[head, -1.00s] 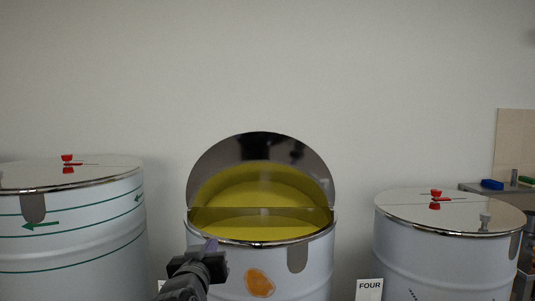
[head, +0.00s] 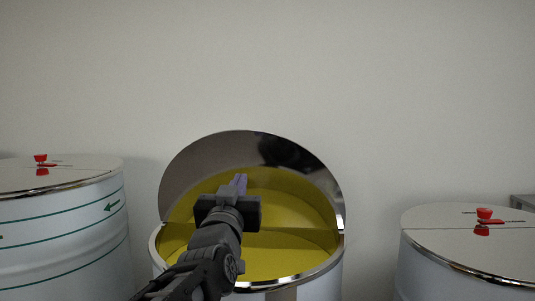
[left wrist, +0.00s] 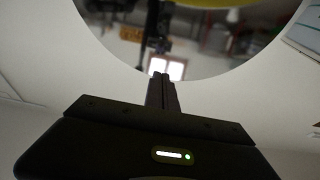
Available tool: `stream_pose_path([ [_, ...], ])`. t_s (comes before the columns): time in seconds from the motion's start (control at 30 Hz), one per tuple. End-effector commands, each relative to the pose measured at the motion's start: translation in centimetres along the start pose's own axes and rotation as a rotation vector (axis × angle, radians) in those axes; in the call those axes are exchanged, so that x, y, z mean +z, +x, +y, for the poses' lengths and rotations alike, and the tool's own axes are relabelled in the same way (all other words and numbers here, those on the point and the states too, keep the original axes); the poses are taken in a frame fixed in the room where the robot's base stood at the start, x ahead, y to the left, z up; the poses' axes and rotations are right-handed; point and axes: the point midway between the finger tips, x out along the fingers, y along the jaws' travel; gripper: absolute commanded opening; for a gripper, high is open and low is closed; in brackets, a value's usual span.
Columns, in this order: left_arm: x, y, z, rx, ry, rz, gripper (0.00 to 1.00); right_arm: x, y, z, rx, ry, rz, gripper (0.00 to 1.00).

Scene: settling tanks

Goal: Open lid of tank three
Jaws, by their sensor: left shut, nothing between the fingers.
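The middle tank (head: 322,286) has its round mirrored lid (head: 215,158) standing up at the back, hinged open. Yellow liquid (head: 285,262) shows inside, and the lid reflects it. No number on this tank is readable now. My left gripper (head: 240,182) is shut and empty, above the tank opening and in front of the raised lid in the head view. In the left wrist view, its closed fingers (left wrist: 161,82) point at the shiny lid (left wrist: 205,50); whether they touch it I cannot tell. My right gripper is not in view.
A closed tank with green stripes (head: 70,225) stands at the left, with a red knob (head: 40,160) on its lid. Another closed tank (head: 430,278) with a red knob (head: 484,215) stands at the right. A plain wall (head: 380,90) is behind them.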

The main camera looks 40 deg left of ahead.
Motion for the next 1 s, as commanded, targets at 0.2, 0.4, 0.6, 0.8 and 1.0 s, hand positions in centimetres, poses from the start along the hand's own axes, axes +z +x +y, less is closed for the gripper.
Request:
stream_pose_path([
  [0.2, -0.1, 0.0, 0.0, 0.0, 0.0, 0.001, 0.0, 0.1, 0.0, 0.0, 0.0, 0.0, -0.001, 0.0],
  [0.4, -0.1, 0.1, 0.0, 0.0, 0.0, 0.0, 0.0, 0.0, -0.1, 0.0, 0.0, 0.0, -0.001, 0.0],
  [0.6, -0.2, 1.4, 0.0, 0.001, 0.0, -0.001, 0.0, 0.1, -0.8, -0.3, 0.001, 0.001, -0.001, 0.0],
  [0.8, -0.3, 4.7, -0.1, -0.001, -0.001, -0.003, 0.0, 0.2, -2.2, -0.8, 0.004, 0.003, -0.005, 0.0],
  [1.0, -0.4, 8.9, -0.1, 0.0, -0.004, -0.004, 0.0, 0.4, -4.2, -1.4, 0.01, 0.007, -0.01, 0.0],
])
